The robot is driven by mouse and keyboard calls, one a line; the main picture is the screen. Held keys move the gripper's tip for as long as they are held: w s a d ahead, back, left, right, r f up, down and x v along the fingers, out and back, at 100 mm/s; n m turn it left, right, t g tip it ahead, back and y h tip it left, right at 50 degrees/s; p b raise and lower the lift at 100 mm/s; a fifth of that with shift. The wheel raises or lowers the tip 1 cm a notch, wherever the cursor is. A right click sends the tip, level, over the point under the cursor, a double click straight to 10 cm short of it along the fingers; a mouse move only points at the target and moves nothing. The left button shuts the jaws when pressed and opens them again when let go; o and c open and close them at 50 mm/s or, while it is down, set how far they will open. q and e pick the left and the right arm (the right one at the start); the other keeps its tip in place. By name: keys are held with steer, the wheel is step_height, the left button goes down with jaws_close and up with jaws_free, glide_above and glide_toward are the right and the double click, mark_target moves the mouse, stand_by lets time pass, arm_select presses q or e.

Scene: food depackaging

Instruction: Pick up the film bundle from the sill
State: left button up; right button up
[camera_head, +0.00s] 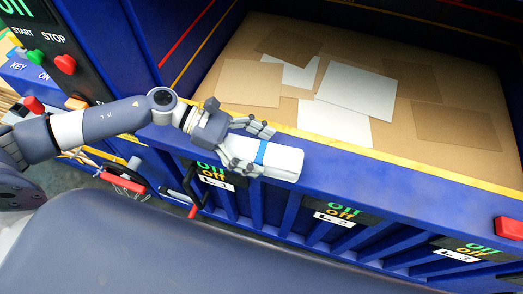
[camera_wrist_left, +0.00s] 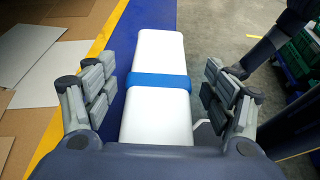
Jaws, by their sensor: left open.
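The film bundle (camera_head: 280,161) is a white roll with a blue band around its middle. It lies on the blue sill (camera_head: 330,161) at the front of the machine, beside the yellow edge strip. My left gripper (camera_head: 258,144) is open at the bundle, with its fingers to either side of it. In the left wrist view the bundle (camera_wrist_left: 158,85) lies lengthwise between the two open fingers (camera_wrist_left: 160,100), with a gap on each side. My right gripper is in neither view.
Behind the sill is a bin floor of brown cardboard (camera_head: 452,95) with several white and brown sheets. A red button (camera_head: 509,227) is at the sill's right end. A control panel (camera_head: 58,55) with green and red buttons stands at upper left. Green crates (camera_wrist_left: 300,52) show at right in the wrist view.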

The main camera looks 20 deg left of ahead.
arm_select(q)
steer(key=shift+d+f, duration=0.2)
steer(key=shift+d, duration=0.2)
steer(key=c, duration=1.2)
